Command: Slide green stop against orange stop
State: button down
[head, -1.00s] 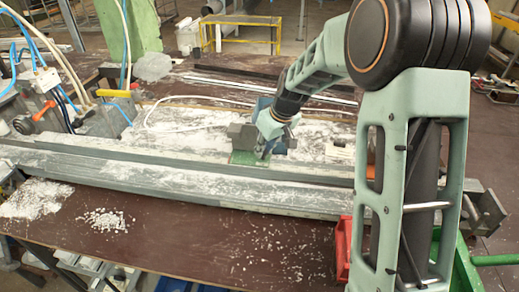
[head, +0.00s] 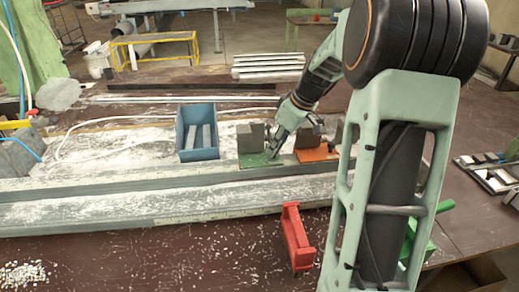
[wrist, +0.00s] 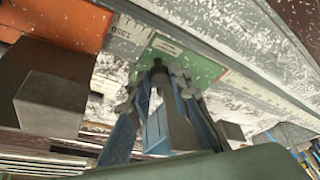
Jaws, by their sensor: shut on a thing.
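The green stop (head: 262,160) is a green plate with a grey block, on the long grey rail (head: 130,180) in the head view. The orange stop (head: 318,153), an orange plate with grey blocks, is just to its right. The wrist view shows the green plate (wrist: 192,66) and orange plate (wrist: 62,20) apart, with a narrow strip of white scale between them. My gripper (head: 276,152) is down at the green stop and shut on a part of it; its fingers (wrist: 165,95) partly hide that part in the wrist view.
A blue bin (head: 186,142) holding grey pieces stands behind the rail, left of the green stop. A red bracket-like object (head: 297,238) stands in front of the rail. White chips litter the bench. My arm hides the rail's right end.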

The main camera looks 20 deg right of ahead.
jog(key=shift+s+d, duration=0.1)
jog(key=shift+d, duration=0.35)
jog(key=c, duration=1.8)
grip_release()
jog(key=v, duration=1.2)
jog(key=shift+a, duration=0.1)
